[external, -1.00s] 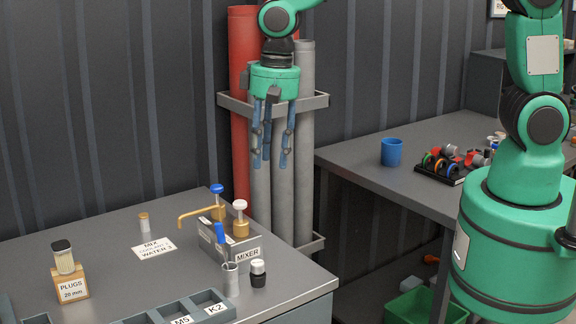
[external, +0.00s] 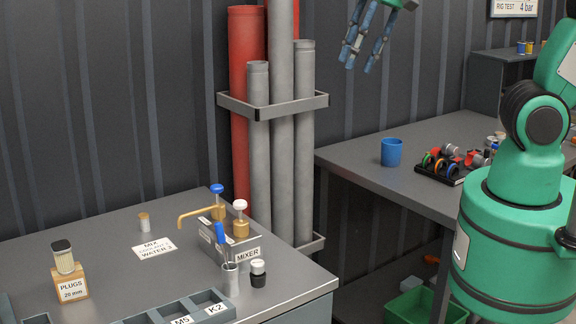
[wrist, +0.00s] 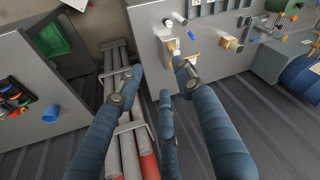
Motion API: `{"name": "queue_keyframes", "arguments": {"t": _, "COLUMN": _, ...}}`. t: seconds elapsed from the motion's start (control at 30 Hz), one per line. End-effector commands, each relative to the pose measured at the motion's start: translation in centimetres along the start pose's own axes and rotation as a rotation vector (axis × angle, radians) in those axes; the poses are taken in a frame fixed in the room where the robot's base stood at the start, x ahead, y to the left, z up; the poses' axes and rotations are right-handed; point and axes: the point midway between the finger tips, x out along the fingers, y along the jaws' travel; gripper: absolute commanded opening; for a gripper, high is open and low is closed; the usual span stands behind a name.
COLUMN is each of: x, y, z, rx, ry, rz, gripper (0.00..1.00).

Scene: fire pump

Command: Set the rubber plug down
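My gripper (external: 357,58) is at the top of the external view, right of the upright pipes, high up and apart from both benches. In the wrist view its blue fingers (wrist: 160,85) are spread, with nothing visible between them. A wooden block labelled PLUGS 20 mm (external: 71,289) stands on the left bench, with a pale, black-topped piece (external: 64,258) upright on it. I cannot tell whether that piece is the rubber plug. No other piece is clearly identifiable as the plug.
Grey and red pipes (external: 282,140) stand in a wall rack. The left bench (external: 100,235) holds the mixer (external: 235,245), small containers and a compartment tray (external: 180,312). The right bench (external: 350,168) holds a blue cup (external: 391,152) and a ring rack (external: 440,172). A green crate (external: 410,305) is below.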

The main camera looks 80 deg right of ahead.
Motion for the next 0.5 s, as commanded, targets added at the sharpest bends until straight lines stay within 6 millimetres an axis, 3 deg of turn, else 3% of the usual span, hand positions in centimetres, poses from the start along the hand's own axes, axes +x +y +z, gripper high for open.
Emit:
{"name": "queue_keyframes", "arguments": {"t": 0.2, "x": -3.7, "y": 1.2, "z": 3.4, "rx": -0.099, "ry": 0.068, "rz": -0.001, "gripper": 0.37}}
{"name": "queue_keyframes", "arguments": {"t": 0.5, "x": -6.3, "y": 2.4, "z": 6.8, "rx": -0.195, "ry": 0.125, "rz": 0.007, "gripper": 0.37}}
